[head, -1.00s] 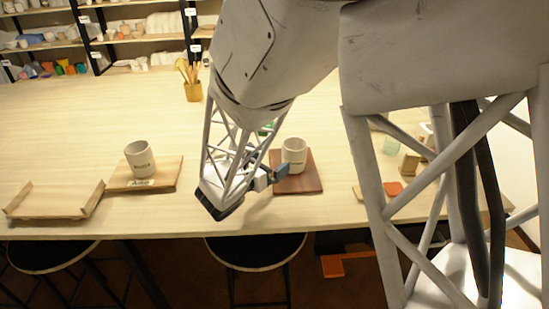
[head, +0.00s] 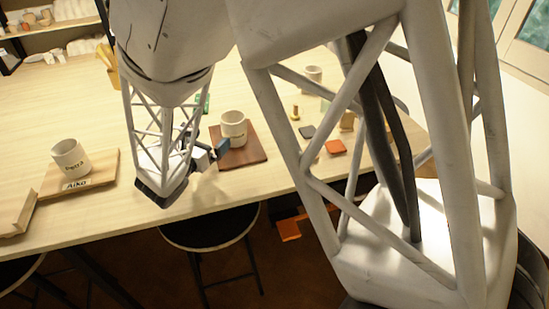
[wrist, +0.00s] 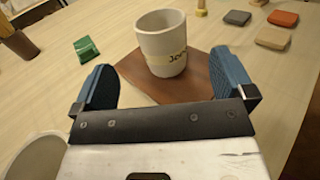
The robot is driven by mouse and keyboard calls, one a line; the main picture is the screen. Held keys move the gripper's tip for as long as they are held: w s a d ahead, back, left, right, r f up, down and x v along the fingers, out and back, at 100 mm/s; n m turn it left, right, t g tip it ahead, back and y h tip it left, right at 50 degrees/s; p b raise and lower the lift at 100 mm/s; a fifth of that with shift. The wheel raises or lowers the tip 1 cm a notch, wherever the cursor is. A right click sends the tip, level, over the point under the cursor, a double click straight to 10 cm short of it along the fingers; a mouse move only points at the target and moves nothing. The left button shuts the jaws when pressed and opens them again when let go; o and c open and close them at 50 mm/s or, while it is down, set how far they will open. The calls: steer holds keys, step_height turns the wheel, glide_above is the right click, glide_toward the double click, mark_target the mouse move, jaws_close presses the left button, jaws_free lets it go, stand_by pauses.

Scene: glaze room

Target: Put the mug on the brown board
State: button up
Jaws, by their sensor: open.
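A pale mug (head: 233,125) stands upright on the reddish-brown board (head: 250,155) in the head view. In the wrist view, the mug (wrist: 162,45) shows lettering starting "Joe" and stands on the brown board (wrist: 190,90). My gripper (head: 212,153) is open beside the mug, on its near left side in the head view. In the wrist view, its two blue fingers are apart and empty, with the mug just beyond and between them. I see no finger touching the mug. The arm hides part of the table behind the gripper.
A green item (wrist: 86,48) lies left of the brown board. Small tiles (head: 335,147) and a cup (head: 312,74) are to the right. A stool (head: 210,228) stands at the front edge.

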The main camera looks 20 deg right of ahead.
steer(key=s+d+r+m+g+y, duration=0.1)
steer(key=s+d+r+m+g, duration=0.2)
steer(key=s+d+m+g, duration=0.4)
steer(key=s+d+r+m+g+y, duration=0.2)
steer(key=s+d+r+m+g, duration=0.15)
steer(key=s+d+m, duration=0.55)
steer(key=s+r+m+y, duration=0.2)
steer(key=s+m+y, duration=0.3)
steer(key=s, duration=0.2)
steer(key=s+r+m+y, duration=0.2)
steer(key=s+m+y, duration=0.2)
steer(key=s+m, duration=0.2)
steer(key=shift+s+a+r+y, duration=0.3)
steer(key=shift+s+y, duration=0.1)
